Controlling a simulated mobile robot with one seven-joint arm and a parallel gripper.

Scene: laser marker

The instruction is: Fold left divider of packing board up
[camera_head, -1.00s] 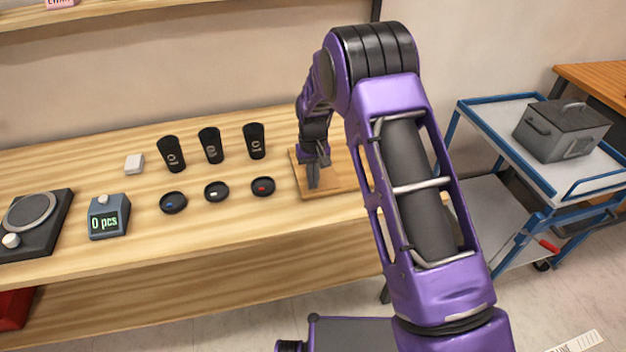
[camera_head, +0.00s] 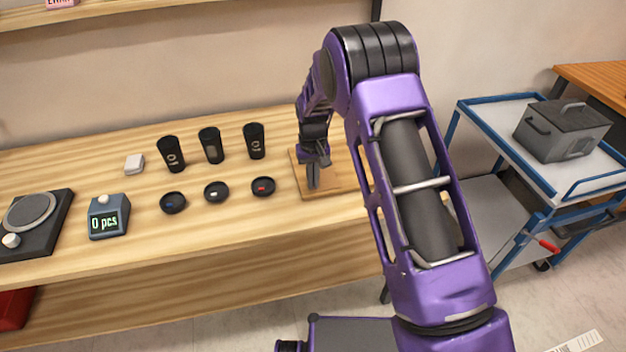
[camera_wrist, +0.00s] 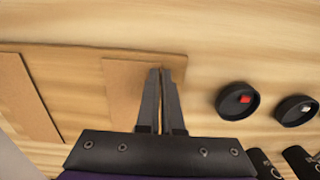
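The tan packing board (camera_head: 344,173) lies flat on the wooden bench in the head view, partly hidden behind my arm. It also fills the left of the wrist view (camera_wrist: 75,70). There, one flat brown panel (camera_wrist: 117,85), on the side nearer the dishes, appears to be the left divider; my fingers cover part of it. My gripper (camera_head: 313,187) points down at the board's left part. In the wrist view my gripper (camera_wrist: 160,70) has its fingertips almost together over the panel's right side. I cannot tell whether a thin edge lies between them.
Another brown panel (camera_wrist: 25,95) lies at the board's far side. Three dark dishes, including the nearest (camera_head: 263,186), and three black cups, including one (camera_head: 254,141), stand left of the board. A counting scale (camera_head: 108,217) is farther left. A blue cart (camera_head: 500,120) stands right.

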